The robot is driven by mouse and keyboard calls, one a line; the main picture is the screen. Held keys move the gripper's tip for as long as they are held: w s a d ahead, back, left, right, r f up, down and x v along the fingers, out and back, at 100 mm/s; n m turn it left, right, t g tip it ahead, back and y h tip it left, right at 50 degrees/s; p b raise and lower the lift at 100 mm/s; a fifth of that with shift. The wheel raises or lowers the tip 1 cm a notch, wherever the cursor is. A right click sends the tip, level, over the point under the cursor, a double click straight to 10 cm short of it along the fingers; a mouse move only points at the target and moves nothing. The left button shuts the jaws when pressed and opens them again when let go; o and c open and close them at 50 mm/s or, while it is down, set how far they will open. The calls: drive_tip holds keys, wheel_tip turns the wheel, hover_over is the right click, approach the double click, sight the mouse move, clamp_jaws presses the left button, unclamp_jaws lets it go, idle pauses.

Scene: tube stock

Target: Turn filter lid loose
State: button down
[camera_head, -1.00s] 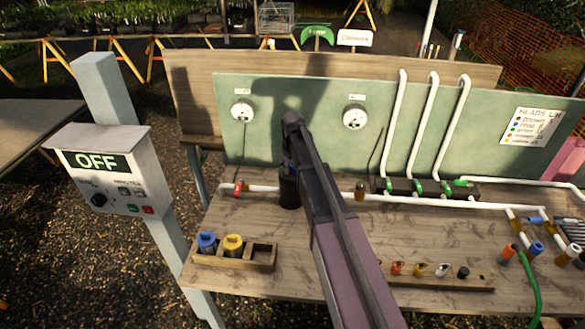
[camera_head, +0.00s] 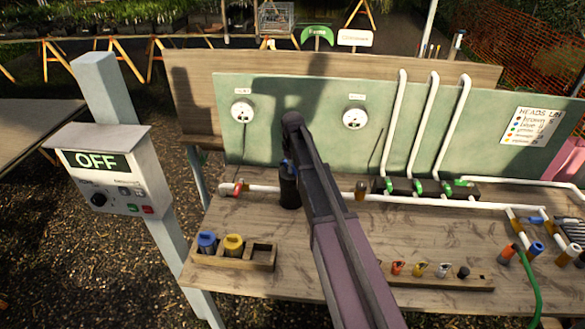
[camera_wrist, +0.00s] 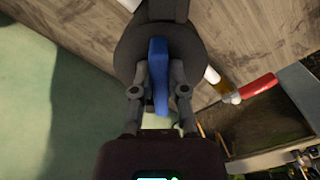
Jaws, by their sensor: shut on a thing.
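The black filter (camera_head: 289,190) stands upright on the bench, in line with the white pipe and partly hidden behind my arm. In the wrist view its round dark lid (camera_wrist: 128,58) has a raised blue grip bar (camera_wrist: 158,60) across it. My gripper (camera_wrist: 160,80) is above the lid, with one finger on each side of the blue bar, shut on it. In the head view my arm mostly hides the gripper, and only a bit of blue shows at the filter's top. I cannot tell whether the lid is loose.
A red-handled valve (camera_head: 238,188) sits on the pipe left of the filter. A wooden holder (camera_head: 262,257) with blue and yellow pieces stands in front. A control box reading OFF (camera_head: 103,175) is at left. Green panel with two gauges (camera_head: 355,117) rises behind.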

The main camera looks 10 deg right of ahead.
drive_tip(key=shift+w+d+n, duration=0.15)
drive_tip(key=shift+n, duration=1.95)
drive_tip(key=shift+w+d+n, duration=0.1)
drive_tip(key=shift+n, duration=1.6)
drive_tip(key=c, duration=0.6)
unclamp_jaws()
